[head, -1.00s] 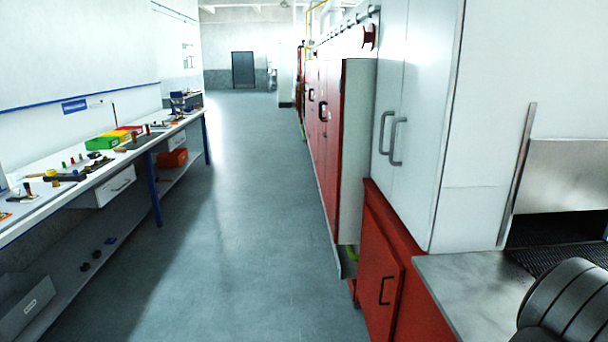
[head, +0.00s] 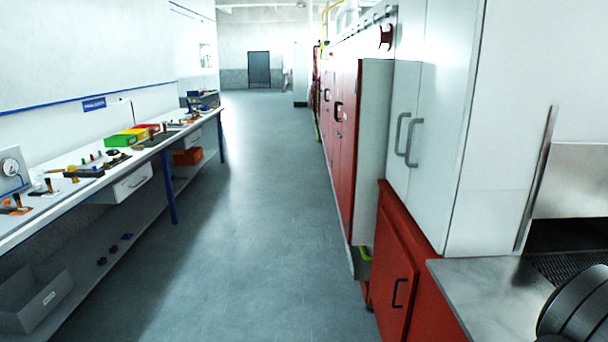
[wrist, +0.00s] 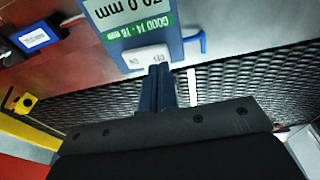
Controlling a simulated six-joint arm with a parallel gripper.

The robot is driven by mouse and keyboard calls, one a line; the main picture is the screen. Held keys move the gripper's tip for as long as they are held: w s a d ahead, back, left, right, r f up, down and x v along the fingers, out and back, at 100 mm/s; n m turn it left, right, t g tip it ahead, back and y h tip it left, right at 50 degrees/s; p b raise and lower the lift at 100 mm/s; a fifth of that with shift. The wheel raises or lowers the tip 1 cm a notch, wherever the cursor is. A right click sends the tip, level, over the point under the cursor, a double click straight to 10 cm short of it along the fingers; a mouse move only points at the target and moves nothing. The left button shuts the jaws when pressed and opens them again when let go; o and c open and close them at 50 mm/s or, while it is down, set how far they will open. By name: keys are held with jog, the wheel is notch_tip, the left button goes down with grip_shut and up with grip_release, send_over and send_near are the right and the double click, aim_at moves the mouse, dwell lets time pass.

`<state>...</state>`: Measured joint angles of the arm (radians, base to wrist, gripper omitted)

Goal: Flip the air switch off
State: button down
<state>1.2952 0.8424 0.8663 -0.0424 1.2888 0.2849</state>
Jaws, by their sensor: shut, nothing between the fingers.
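In the wrist view a white rocker switch (wrist: 147,58) marked OFF and ON, upside down in the picture, sits at the lower edge of a blue-framed panel (wrist: 135,15). The panel carries a green label and a large "70.0 mm" text. My gripper (wrist: 160,72) is shut, with its blue fingers together and empty. Its tips are right at the lower right of the rocker; I cannot tell whether they touch it. Whether this rocker is the air switch is not readable. In the head view my gripper and the switch are out of sight.
A dark mesh belt (wrist: 245,80) lies behind the fingers. A blue hook (wrist: 202,44) stands right of the switch, and a yellow part (wrist: 22,104) is at left. The head view shows red cabinets (head: 340,140), a workbench (head: 130,178) and a clear floor aisle (head: 255,220).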

jog(key=shift+f, duration=0.95)
dwell(0.8)
jog(key=shift+r, duration=3.5)
jog(key=shift+f, duration=3.4)
jog(key=shift+r, duration=0.1)
jog(key=shift+r, duration=3.75)
jog(key=shift+s+a+f+m+g+h, duration=0.2)
jog(key=shift+a+f+m+g, duration=0.5)
jog(key=shift+a+m, duration=1.05)
jog(key=shift+s+a+f+m+g+h, duration=0.1)
jog(key=shift+a+f+m+g+h, duration=0.2)
jog(key=shift+a+f+m, duration=1.35)
jog(key=shift+s+a+f+m+g+h, duration=0.15)
jog(key=shift+a+m+g, duration=0.55)
jog(key=shift+a, duration=2)
